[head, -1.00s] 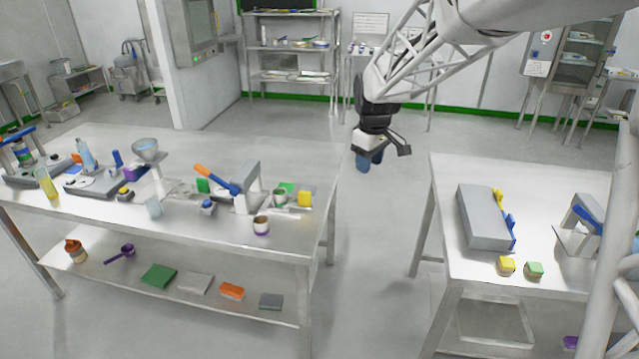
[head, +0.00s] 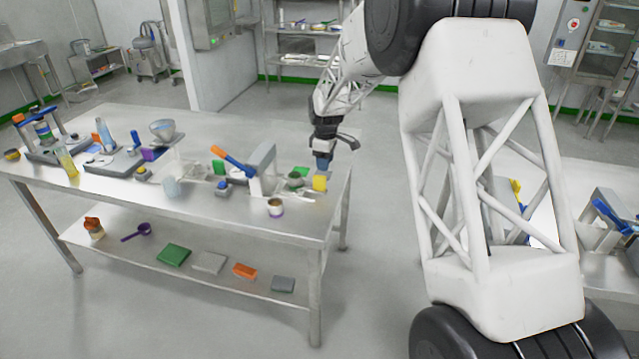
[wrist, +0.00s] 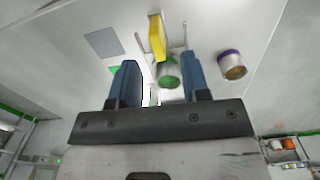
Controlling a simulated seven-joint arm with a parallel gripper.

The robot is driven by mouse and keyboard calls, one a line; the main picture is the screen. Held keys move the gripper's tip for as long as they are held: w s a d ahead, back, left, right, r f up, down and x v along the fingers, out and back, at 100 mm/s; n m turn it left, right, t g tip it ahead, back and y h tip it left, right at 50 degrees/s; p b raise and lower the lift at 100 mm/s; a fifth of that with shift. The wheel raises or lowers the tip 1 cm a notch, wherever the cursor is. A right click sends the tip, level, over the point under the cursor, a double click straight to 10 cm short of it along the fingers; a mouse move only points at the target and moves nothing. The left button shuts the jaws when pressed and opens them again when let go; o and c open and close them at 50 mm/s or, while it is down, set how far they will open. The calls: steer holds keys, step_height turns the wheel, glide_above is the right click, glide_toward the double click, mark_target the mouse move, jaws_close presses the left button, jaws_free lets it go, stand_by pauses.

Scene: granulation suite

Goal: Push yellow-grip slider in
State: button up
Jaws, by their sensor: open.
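A yellow grip (head: 320,183) stands at the right end of the left table, beside a grey press with an orange-and-blue lever (head: 234,162). In the wrist view the yellow grip (wrist: 157,38) is upper centre, next to thin metal rails (wrist: 184,36). How far the slider sticks out is unclear. My gripper (head: 323,166) is just above and behind the yellow grip, with blue fingers pointing down. In the wrist view my gripper (wrist: 158,66) is open and empty, and a metal cup with green contents (wrist: 168,74) shows between the fingers. Contact is not visible.
My arm hides much of the right table.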

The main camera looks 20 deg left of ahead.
mark_target(319, 176)
steer(key=shift+w+a+f+n, duration=0.15)
steer(key=shift+w+a+f, duration=0.1)
steer(key=shift+a+f, duration=0.3)
steer(key=shift+w+a+f+n, duration=0.15)
steer(key=shift+w+a+f, duration=0.05)
steer(key=shift+a+f, duration=0.35)
steer(key=shift+f, duration=3.85)
steer(key=shift+c, duration=0.3)
jaws_close()
